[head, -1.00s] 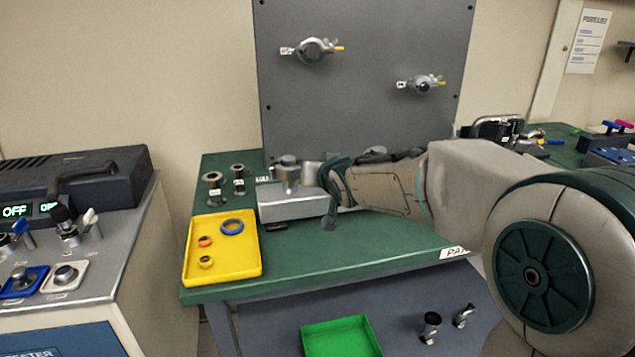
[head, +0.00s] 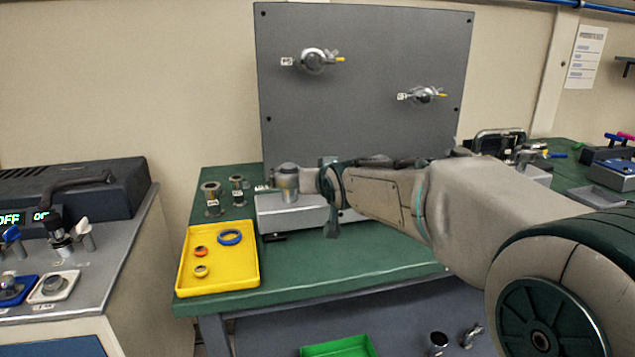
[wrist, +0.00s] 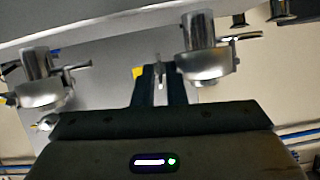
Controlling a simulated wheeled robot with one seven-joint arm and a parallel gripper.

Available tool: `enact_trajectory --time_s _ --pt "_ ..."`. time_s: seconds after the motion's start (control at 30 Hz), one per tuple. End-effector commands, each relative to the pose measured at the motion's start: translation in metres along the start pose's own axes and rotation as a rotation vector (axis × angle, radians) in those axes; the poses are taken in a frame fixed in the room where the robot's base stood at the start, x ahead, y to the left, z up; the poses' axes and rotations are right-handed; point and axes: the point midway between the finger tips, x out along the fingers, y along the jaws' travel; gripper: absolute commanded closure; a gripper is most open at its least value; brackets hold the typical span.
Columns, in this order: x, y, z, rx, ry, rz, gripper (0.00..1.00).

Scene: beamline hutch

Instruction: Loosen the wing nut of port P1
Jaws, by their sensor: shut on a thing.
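My gripper (wrist: 160,88) is shut on a thin metal piece (wrist: 157,75), apparently a wing nut, with a yellow bit beside it. The wrist view looks upside down. There, one flanged fitting with a side lever (wrist: 40,92) stands to the left of the fingers and another (wrist: 205,62) to the right. In the head view a metal fitting (head: 287,182) stands on the grey box (head: 290,217), just left of my gripper, whose fingers are hidden. Two clamped ports, upper left (head: 313,61) and lower right (head: 425,95), sit on the grey panel (head: 370,50). Labels are unreadable, so I cannot tell which is P1.
A yellow tray (head: 215,275) with several rings lies at the front left of the green bench (head: 350,257). Small metal spools (head: 211,190) stand behind it. A console (head: 75,190) is at the left. A green tray (head: 340,348) is below the bench.

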Motion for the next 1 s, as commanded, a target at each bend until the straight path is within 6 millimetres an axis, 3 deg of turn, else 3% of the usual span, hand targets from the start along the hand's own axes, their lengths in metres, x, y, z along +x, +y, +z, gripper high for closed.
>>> enact_trajectory --time_s 0.3,0.33,0.4,1.0 --pt "-0.0003 -0.0008 -0.0021 -0.001 0.005 -0.001 1.00" --pt "-0.0003 -0.0008 -0.0021 -0.001 0.005 -0.001 0.86" --pt "-0.0003 -0.0008 -0.0020 0.000 0.005 -0.001 0.75" --pt "-0.0001 -0.0006 -0.0007 0.008 -0.002 -0.004 0.75"
